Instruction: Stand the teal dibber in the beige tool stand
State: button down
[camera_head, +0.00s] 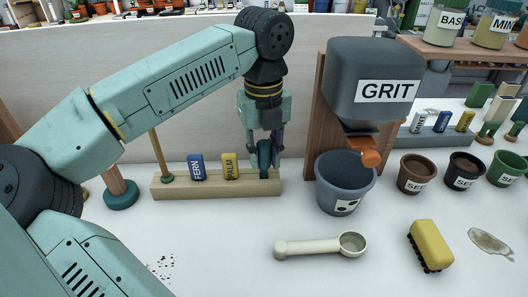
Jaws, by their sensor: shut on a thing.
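My gripper (265,158) points down over the right end of the beige tool stand (238,189). It is shut on a dark teal piece, the teal dibber (264,154), most of which the fingers hide. The dibber's lower end is at the stand's top right part; I cannot tell whether it is in a slot or just above. In the stand, a blue FERN block (197,168) and a yellow PALM block (230,167) stand upright left of my gripper. A thin wooden stick with a green foot (167,177) is at the stand's left end.
Right of the stand are a grey pail (340,196) and a GRIT hopper (372,75) on a wooden board. A cream scoop (322,246) and yellow brush (430,246) lie in front. A wooden post with teal base (121,197) stands left.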

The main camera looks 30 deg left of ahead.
jog(key=shift+f+b, duration=0.45)
jog(key=shift+f, duration=0.2)
jog(key=c, duration=1.3)
grip_release()
jog(key=shift+o, duration=0.4)
jog(key=o, duration=0.4)
jog(key=shift+r, duration=0.1)
jog(key=shift+r+p, duration=2.55)
jog(key=shift+r, duration=1.4)
